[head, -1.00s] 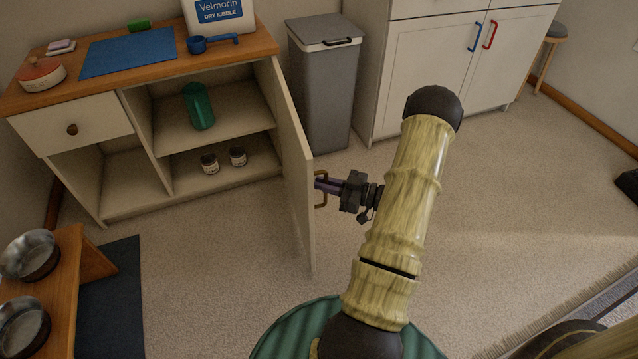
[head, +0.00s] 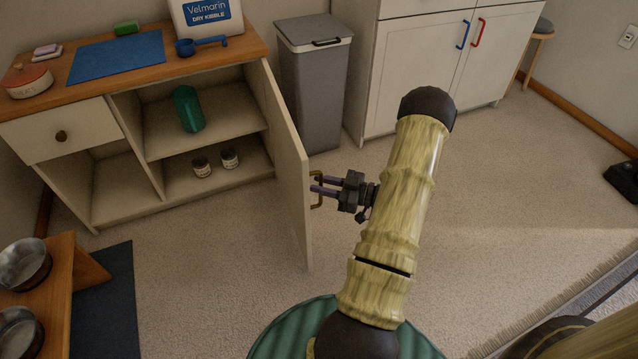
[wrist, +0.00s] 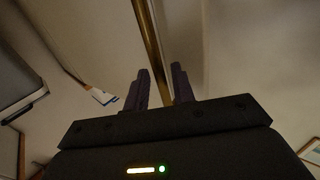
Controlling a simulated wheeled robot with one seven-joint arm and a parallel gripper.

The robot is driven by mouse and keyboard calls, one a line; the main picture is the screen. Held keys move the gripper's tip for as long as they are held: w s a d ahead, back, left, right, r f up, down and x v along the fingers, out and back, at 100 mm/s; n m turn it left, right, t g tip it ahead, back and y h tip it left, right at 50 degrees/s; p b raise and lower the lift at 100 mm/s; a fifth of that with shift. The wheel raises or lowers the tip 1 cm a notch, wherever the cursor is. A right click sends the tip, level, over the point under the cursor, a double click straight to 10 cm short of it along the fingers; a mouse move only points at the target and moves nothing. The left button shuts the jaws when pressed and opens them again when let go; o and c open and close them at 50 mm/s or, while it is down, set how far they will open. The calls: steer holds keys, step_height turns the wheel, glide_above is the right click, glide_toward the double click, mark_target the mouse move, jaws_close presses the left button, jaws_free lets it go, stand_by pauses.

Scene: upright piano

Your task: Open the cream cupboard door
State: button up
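The cream cupboard door (head: 289,165) stands swung wide open, sticking out from the right end of the cream cupboard (head: 62,133). Its brass handle (head: 317,203) is on the door's right-hand face, near the free edge. My gripper (head: 315,184) is at the handle, with its two purple fingers spread apart. In the wrist view, the brass handle bar (wrist: 150,42) runs down between the two open fingertips (wrist: 161,70). I cannot tell whether either finger touches it.
Inside the cupboard are a green tumbler (head: 188,109) and two small tins (head: 216,162). A grey bin (head: 313,90) stands behind the door. A white cabinet (head: 410,75) is at the back right. A wooden bowl stand (head: 58,275) is at the front left.

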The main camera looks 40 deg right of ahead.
steer(key=p+v, duration=0.4)
steer(key=v, duration=1.2)
steer(key=shift+s+d, duration=0.2)
steer(key=shift+s, duration=0.1)
steer(key=shift+a, duration=0.1)
